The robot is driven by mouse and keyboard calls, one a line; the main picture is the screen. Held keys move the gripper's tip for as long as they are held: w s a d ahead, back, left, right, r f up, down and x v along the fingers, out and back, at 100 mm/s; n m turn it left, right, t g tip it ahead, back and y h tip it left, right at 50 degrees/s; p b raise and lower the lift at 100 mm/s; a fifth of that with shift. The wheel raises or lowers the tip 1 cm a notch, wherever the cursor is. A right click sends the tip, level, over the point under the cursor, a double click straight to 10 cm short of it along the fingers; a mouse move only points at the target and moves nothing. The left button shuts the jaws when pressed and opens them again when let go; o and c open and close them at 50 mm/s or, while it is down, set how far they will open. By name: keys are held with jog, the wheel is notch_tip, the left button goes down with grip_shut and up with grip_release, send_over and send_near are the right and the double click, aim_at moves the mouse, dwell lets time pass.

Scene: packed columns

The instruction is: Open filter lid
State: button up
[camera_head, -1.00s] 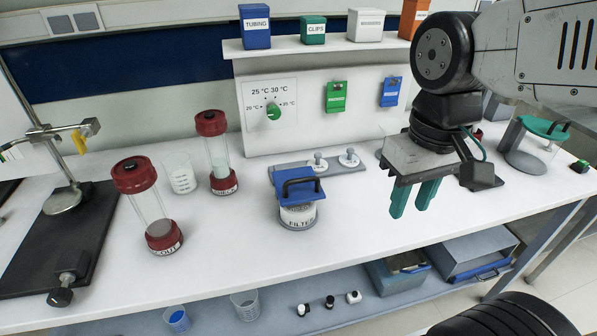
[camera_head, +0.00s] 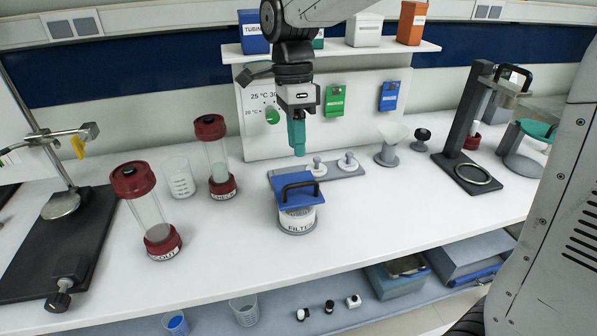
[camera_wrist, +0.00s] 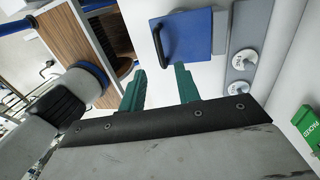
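The filter (camera_head: 297,221) is a short clear-and-grey canister labelled FILTER on the white bench. Its blue square lid (camera_head: 283,198) with a black arched handle (camera_head: 299,185) sits on top, closed. The lid (camera_wrist: 201,38) and handle (camera_wrist: 158,42) also show in the wrist view, beyond the fingertips. My gripper (camera_head: 298,150) points down, above and behind the lid, clear of it. In the wrist view its two green fingers (camera_wrist: 160,80) are apart with nothing between them.
A grey strip with two knobbed plugs (camera_head: 332,170) lies right behind the filter. Red-capped columns (camera_head: 150,215) and a beaker (camera_head: 178,178) stand to the left. A funnel (camera_head: 391,145) and a black stand (camera_head: 468,150) are to the right. The bench front is clear.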

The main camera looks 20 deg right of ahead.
send_over(298, 196)
notch_tip(298, 196, down, 7)
jog(key=shift+s+f, duration=0.1)
jog(key=shift+f, duration=0.1)
grip_shut()
